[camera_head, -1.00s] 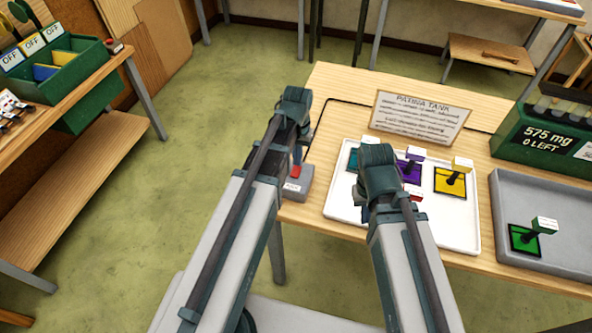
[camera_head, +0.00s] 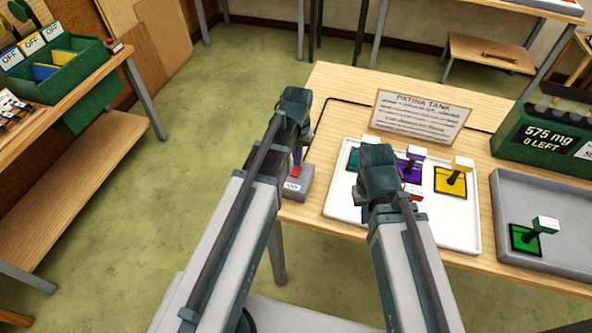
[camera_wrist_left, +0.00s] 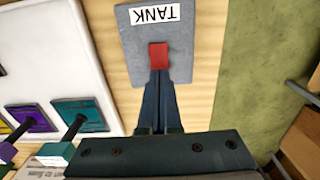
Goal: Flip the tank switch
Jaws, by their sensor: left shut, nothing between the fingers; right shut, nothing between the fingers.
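The tank switch is a grey box (camera_head: 304,186) with a red rocker on the near left edge of the table, partly hidden by my left arm. In the left wrist view the box (camera_wrist_left: 200,40) carries a white TANK label (camera_wrist_left: 155,13) and the red rocker (camera_wrist_left: 158,56). My left gripper (camera_wrist_left: 158,76) is shut and empty, its fingertips at the rocker's edge; whether they press on it I cannot tell. My right gripper is hidden behind its own wrist (camera_head: 378,170), over the white tray.
The white tray (camera_head: 462,238) holds several coloured glass pieces with tagged handles. A PATINA TANK sign (camera_head: 420,115) stands behind it. A grey tray (camera_head: 575,240) with a green piece (camera_head: 524,238) and a green dispenser (camera_head: 548,140) are at the right.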

